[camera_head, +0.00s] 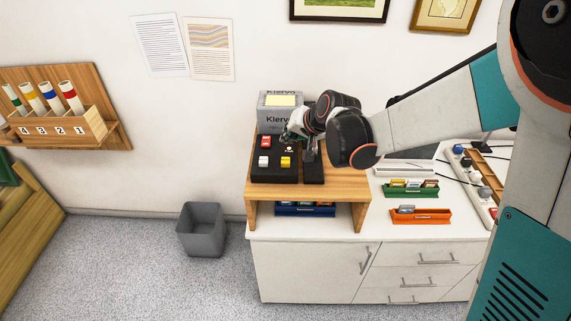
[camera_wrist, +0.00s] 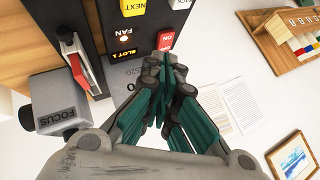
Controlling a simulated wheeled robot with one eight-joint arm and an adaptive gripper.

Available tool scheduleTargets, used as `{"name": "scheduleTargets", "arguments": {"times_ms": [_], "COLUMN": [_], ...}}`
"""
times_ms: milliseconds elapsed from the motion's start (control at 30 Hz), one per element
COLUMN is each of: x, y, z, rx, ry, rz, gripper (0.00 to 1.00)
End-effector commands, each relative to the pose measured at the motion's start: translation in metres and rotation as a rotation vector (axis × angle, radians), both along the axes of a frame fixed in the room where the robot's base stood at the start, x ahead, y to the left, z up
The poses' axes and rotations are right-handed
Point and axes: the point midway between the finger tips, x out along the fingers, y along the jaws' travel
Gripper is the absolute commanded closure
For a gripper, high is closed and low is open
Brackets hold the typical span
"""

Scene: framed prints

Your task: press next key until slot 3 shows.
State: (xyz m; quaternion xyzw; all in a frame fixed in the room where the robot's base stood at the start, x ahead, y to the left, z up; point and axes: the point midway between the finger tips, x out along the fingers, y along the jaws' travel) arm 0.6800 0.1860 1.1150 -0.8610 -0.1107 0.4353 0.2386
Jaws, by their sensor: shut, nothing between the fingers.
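A black control panel (camera_head: 273,175) lies on the wooden stand. Its yellow key (camera_head: 286,161) reads NEXT in the wrist view (camera_wrist: 133,7). A white key (camera_head: 264,161) sits beside it, and a red ON/OFF switch (camera_head: 265,141) is farther back. In the wrist view a small yellow readout (camera_wrist: 124,54) says SLOT 1, close to a lit FAN lamp (camera_wrist: 124,39). My gripper (camera_head: 291,137) is shut and empty over the back of the panel. In the wrist view its fingertips (camera_wrist: 165,62) point near the red switch, apart from the NEXT key. Whether they touch anything is unclear.
A grey box marked Kiervo (camera_head: 279,117) stands behind the panel. A grey FOCUS part (camera_wrist: 60,105) is beside the panel. Green (camera_head: 411,190) and orange (camera_head: 421,216) trays sit right of the stand (camera_head: 335,188). A bin (camera_head: 201,230) stands on the floor.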

Motion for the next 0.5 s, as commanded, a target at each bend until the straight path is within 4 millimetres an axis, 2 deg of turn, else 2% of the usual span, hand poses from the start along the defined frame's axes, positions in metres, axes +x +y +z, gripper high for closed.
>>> {"name": "scheduleTargets", "arguments": {"times_ms": [33,233,500], "x": [0.0,0.0,0.0], "y": [0.0,0.0,0.0], "z": [-0.012,-0.038,-0.052], "rx": [0.0,0.0,0.0], "ry": [0.0,0.0,0.0], "rz": [0.0,0.0,0.0], "gripper": [1.0,1.0,1.0]}}
